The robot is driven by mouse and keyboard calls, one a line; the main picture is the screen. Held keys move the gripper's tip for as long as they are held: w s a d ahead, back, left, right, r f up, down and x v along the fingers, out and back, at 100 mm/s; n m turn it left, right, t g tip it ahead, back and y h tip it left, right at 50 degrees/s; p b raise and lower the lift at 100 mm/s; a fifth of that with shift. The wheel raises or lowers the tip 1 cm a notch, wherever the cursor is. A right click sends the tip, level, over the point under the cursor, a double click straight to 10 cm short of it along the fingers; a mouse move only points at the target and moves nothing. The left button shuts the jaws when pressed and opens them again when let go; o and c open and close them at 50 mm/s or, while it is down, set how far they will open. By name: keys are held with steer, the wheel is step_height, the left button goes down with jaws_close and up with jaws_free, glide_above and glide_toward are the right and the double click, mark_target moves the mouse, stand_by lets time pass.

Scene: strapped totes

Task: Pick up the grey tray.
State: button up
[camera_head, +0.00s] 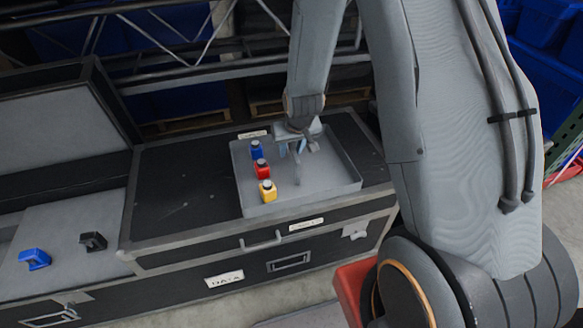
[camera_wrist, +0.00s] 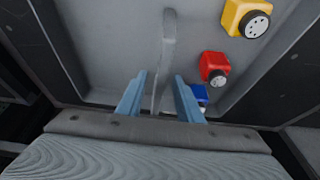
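I see gaps between the fingers and the handle. The blue bottle (camera_wrist: 200,93) is partly hidden by the right finger.
The black case (camera_head: 185,190) has label plates and latches on its front. To the left, an open case (camera_head: 75,230) holds a blue item (camera_head: 35,259) and a black item (camera_head: 93,241). Metal trusses and blue totes stand behind.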

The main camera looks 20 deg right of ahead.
steer(key=shift+c, duration=0.5)
jaws_close()
steer(key=shift+w, duration=0.1)
stand_by(0.9)
